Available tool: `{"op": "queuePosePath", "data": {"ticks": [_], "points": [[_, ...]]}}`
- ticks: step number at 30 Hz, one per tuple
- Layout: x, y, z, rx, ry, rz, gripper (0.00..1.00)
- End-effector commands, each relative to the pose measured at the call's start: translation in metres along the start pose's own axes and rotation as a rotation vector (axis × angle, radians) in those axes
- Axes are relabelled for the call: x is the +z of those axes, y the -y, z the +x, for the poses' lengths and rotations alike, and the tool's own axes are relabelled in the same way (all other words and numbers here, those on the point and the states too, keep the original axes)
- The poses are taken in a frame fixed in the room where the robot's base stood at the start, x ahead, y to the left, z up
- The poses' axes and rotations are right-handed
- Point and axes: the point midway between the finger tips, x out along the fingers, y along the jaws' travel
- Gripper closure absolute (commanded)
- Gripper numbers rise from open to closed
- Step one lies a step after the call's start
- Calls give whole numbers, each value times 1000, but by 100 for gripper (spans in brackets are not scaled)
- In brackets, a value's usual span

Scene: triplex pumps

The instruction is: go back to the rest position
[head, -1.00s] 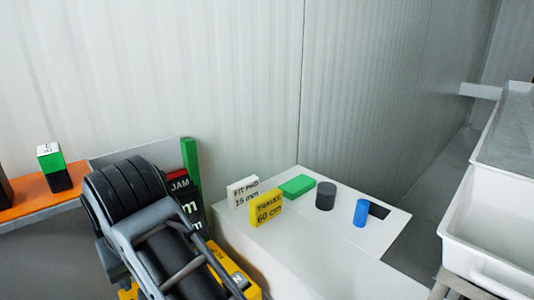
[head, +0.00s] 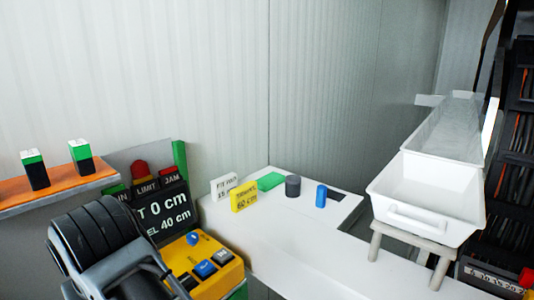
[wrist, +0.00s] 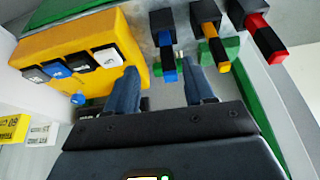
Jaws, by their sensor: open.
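My gripper (wrist: 162,88) is open in the wrist view, with two blue-grey fingers apart and nothing between them. A yellow control box (wrist: 80,50) with several black, white and blue buttons lies to its left, and the left finger overlaps its edge in the picture. Handles with blue (wrist: 163,45), orange (wrist: 210,40) and red (wrist: 255,28) parts stand beyond the fingers. In the head view the yellow box (head: 205,262) is at the lower middle, and my dark arm covers part of it. My fingers are hidden there.
A white table (head: 300,240) carries a white block, a yellow block (head: 244,196), a green block, a grey cylinder (head: 292,186) and a blue cylinder (head: 321,195). White trays (head: 430,195) stand at right. A dark display (head: 160,212) and an orange shelf (head: 70,182) are at left.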

Motion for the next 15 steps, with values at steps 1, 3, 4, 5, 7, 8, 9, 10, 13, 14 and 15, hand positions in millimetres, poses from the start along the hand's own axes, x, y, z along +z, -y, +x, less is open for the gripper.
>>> {"op": "queuePosePath", "data": {"ticks": [1,3,4,5,7,8,9,10,13,14,15], "points": [[4,-1,4,-5,-5,5,47],[8,-2,8,-10,-14,12,47],[11,-3,11,-13,-18,16,47],[13,-3,13,-16,-23,20,47],[20,-6,20,-22,-34,32,47],[23,-6,22,-26,-40,37,47],[27,-7,26,-30,-49,45,47],[31,-8,30,-34,-56,51,47],[44,-13,40,-44,-82,76,47],[49,-14,44,-48,-91,84,47],[56,-16,49,-52,-103,96,47]]}}
